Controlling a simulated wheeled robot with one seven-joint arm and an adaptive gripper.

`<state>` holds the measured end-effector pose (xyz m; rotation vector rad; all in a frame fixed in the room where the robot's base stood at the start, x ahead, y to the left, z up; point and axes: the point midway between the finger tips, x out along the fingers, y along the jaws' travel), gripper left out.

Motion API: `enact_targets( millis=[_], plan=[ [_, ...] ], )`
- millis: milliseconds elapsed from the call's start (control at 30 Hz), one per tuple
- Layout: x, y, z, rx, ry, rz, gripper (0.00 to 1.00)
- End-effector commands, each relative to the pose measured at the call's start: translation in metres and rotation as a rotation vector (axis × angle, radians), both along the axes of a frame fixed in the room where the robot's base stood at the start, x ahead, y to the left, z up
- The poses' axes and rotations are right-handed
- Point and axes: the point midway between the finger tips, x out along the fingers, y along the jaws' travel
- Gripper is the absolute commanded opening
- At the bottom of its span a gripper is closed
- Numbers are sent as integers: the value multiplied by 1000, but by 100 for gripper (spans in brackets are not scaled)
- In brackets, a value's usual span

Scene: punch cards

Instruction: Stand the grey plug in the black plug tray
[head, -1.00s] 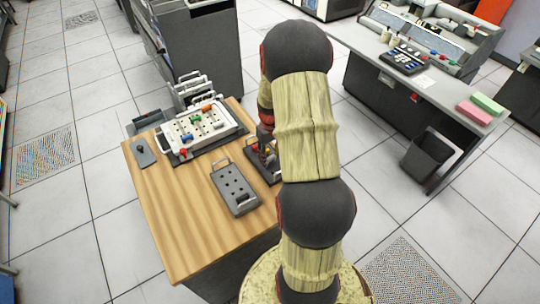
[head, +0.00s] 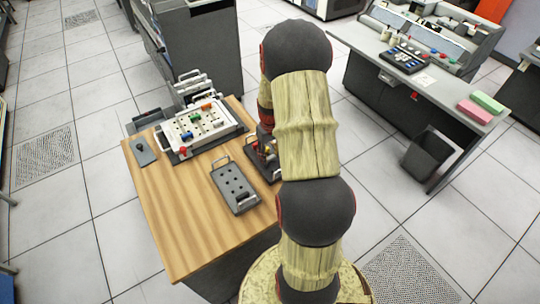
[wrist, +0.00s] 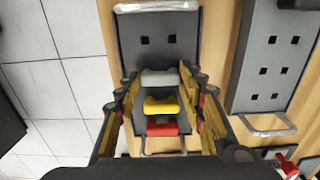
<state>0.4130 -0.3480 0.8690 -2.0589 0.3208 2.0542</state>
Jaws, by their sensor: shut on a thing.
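The black plug tray (wrist: 159,55) lies below my gripper in the wrist view. It has a pale handle at each end and two square holes at the top. Its edge also shows beside my arm in the head view (head: 262,160). The grey plug (wrist: 159,78) is between the fingertips of my gripper (wrist: 161,84), which is shut on it. A yellow plug (wrist: 162,106) and a red plug (wrist: 162,129) stand in a row below it in the picture, over the tray. How deep the grey plug sits in a hole cannot be told. My arm hides the gripper in the head view.
A grey tray with several square holes (head: 230,180) lies close beside the black tray. A white board with coloured plugs (head: 213,127) stands behind, and a small grey plate (head: 143,153) lies at the left. The wooden tabletop (head: 185,220) is bare at the front left.

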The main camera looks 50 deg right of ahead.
Motion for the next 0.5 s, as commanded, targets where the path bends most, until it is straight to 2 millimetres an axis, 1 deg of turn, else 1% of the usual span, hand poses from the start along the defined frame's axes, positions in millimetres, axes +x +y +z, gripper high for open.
enact_targets(
  millis=[33,400,500],
  plan=[
    [-1,1,-3,2,3,0,40],
    [-1,1,-2,2,2,0,61],
    [-1,1,-2,2,2,0,61]
  ],
)
